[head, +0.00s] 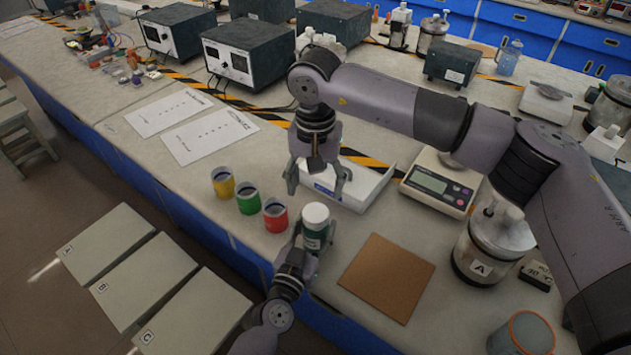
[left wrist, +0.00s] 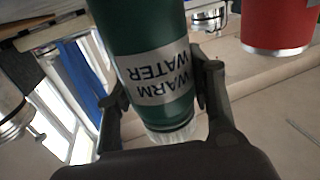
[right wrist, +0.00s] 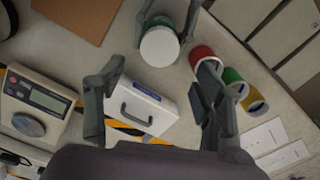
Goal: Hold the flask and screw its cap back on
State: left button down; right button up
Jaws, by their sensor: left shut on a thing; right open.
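The flask (head: 315,239) is green, with a white label reading "WARM WATER" in the left wrist view (left wrist: 160,75). A white cap (head: 316,214) sits on its top; it shows from above as a round disc in the right wrist view (right wrist: 160,46). How tightly the cap is seated I cannot tell. My left gripper (head: 312,246) is shut around the flask's body, which stands about upright by the bench's front edge. My right gripper (head: 318,184) is open and empty, pointing down over the white case, behind the flask and apart from its cap.
A white case (head: 350,190) with a handle lies under my right gripper. Red (head: 275,217), green (head: 248,200) and yellow (head: 223,184) cups stand left of the flask. A brown board (head: 387,277) lies to its right. A scale (head: 440,184) and glass jar A (head: 490,245) stand further right.

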aim_at(316, 212)
jog(key=shift+f, duration=0.1)
jog(key=shift+f, duration=3.95)
jog(key=shift+c, duration=0.2)
